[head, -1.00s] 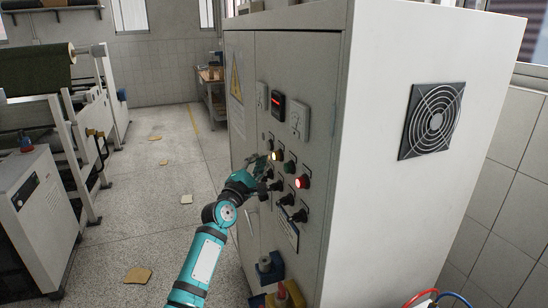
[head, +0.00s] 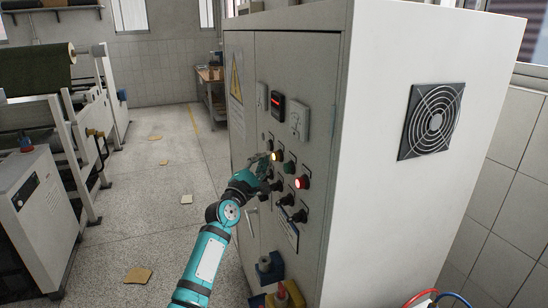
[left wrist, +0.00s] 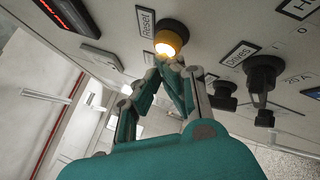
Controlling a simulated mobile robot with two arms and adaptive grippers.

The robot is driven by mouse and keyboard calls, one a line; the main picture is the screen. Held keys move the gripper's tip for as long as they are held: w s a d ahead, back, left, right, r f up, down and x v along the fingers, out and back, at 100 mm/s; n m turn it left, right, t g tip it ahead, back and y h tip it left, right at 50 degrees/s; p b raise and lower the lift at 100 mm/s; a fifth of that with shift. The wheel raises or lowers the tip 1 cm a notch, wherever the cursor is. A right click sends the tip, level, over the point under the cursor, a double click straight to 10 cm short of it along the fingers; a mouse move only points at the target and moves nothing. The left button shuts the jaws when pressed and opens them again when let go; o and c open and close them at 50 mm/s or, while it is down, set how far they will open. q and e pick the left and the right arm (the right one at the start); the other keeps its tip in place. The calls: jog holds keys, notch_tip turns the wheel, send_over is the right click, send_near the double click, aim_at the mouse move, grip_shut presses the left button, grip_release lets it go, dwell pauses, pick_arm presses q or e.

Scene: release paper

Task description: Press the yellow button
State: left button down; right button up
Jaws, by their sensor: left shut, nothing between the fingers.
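The yellow button (head: 274,156) glows on the front panel of the grey control cabinet (head: 330,140). My right gripper is not in view.
A red lit button (head: 302,182), a green button (head: 290,167) and several black knobs (head: 287,199) sit close by on the panel. A machine with a roll (head: 35,70) stands at the left. The floor between is mostly clear, with scattered scraps (head: 138,275).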

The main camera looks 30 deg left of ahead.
pick_arm(q)
jog(key=shift+w+d, duration=0.35)
dwell(0.9)
jog(key=shift+a, duration=0.1)
jog(key=shift+s+a, duration=0.45)
jog(key=shift+s, duration=0.25)
jog(key=s+a, duration=0.3)
jog(key=shift+s+a, duration=0.15)
jog(key=shift+s, duration=0.25)
dwell(0.9)
